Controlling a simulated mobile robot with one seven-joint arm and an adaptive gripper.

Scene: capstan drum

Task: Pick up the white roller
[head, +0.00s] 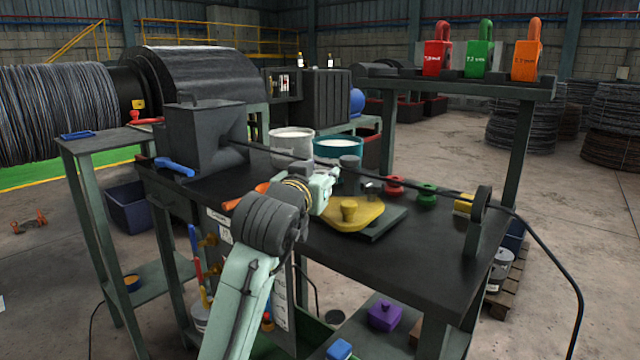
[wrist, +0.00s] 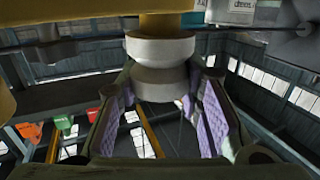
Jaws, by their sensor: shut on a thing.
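The white roller (wrist: 160,82) shows in the wrist view as a pale, stepped, spool-like piece between the purple-padded fingers of my gripper (wrist: 162,104). My gripper is shut on it. A yellow part (wrist: 163,22) sits right at the roller's upper end in that view; I cannot tell whether they are joined. In the head view my gripper (head: 325,188) is over the bench, just behind the yellow plate with a knob (head: 350,213). The roller cannot be made out there, hidden by my gripper and wrist.
A dark bench (head: 415,240) carries a red roller (head: 393,184), a green roller (head: 427,190) and a yellow piece (head: 463,205) to the right. A black cable (head: 400,180) crosses above it. A grey bucket (head: 292,146) and teal bucket (head: 338,148) stand behind. Padlocks sit on a high shelf (head: 455,84).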

